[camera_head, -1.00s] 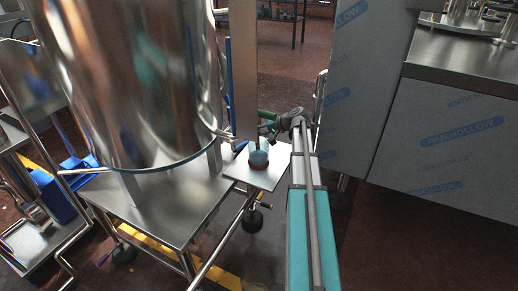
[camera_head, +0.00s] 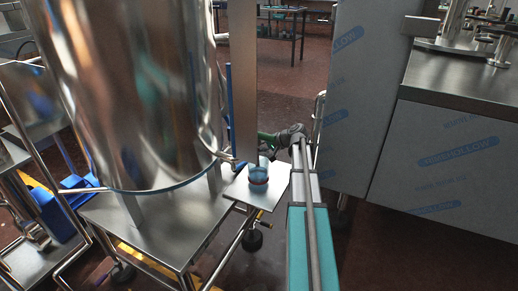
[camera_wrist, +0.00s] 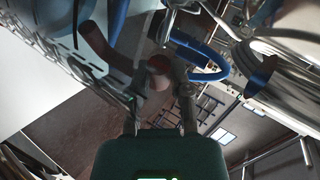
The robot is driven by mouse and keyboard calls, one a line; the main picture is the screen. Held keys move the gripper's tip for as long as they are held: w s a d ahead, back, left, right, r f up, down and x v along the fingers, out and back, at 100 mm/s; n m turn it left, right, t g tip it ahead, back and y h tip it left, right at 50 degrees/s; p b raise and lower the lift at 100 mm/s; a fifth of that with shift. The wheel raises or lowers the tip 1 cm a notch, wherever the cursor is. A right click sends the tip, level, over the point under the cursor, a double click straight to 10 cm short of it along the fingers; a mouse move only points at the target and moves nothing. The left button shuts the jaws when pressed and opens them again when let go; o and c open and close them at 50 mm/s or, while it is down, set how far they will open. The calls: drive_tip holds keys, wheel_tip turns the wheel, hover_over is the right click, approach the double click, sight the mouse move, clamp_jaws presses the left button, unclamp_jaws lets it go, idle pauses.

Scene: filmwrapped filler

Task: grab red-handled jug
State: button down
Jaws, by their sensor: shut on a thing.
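The jug (camera_head: 258,175) is a small bluish vessel with red on it, on or just above a small steel shelf (camera_head: 240,191) beside the big steel tank. In the wrist view its red handle (camera_wrist: 97,45) curves in from the upper left and passes between my fingers.
A tall shiny tank (camera_head: 125,90) stands on a steel stand (camera_head: 160,235) at left. A film-wrapped cabinet (camera_head: 440,165) stands close at right. A vertical steel post (camera_head: 243,80) rises just behind the shelf. Blue hoses (camera_wrist: 205,55) hang near my gripper. Dark red floor is open at lower right.

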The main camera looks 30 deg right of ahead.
drive_tip(key=shift+r+p, duration=0.65)
drive_tip(key=shift+r, duration=0.3)
drive_tip(key=s+d, duration=1)
drive_tip(key=s, duration=0.5)
drive_tip(key=shift+f, duration=0.2)
